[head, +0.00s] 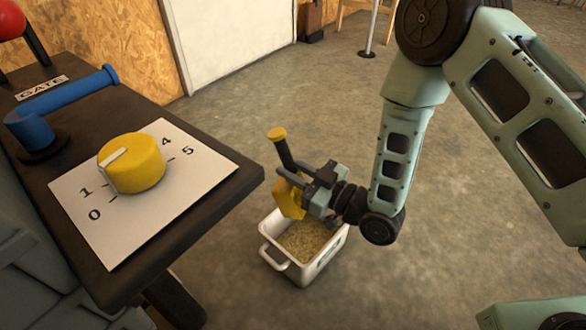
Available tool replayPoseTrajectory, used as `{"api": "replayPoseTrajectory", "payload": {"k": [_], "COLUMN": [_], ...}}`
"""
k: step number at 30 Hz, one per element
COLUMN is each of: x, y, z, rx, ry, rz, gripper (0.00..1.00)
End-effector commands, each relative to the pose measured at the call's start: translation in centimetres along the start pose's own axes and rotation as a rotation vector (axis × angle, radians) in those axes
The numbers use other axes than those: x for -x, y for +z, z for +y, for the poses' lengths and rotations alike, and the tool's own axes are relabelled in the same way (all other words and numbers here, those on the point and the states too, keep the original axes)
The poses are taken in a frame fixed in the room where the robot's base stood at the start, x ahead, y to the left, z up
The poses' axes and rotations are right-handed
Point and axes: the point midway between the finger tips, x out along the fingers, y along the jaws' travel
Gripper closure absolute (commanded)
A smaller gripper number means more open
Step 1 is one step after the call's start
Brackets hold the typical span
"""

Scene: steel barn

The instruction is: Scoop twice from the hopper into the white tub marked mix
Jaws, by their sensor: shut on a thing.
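The white tub (324,262) stands on the floor right of the dark table. Tan grainy material (308,240) lies inside it. A label shows on its right side, too small to read. My gripper (315,190) is above the tub's back left part, shut on a yellow scoop (289,197) with a black handle and yellow end cap. The scoop is tilted over the tub, and I cannot tell what is in it. I do not recognise the hopper for sure in this view.
On the dark table (214,158) at left are a yellow dial (131,163) on a numbered card (150,215), a blue lever (68,93) and a GATE label (42,88). The concrete floor behind the tub is clear.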

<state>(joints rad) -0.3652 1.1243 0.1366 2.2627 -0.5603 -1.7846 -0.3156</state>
Motion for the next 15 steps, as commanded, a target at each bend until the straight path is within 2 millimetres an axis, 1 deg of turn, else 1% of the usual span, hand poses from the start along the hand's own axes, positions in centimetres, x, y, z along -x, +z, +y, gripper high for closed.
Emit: {"api": "replayPoseTrajectory", "payload": {"k": [5, 15], "x": [0.0, -0.2], "y": [-0.4, -3.0], "z": [0.0, 0.2], "rx": [0.000, 0.000], "ry": [0.000, 0.000], "rz": [0.001, 0.001], "gripper": [0.96, 0.96]}}
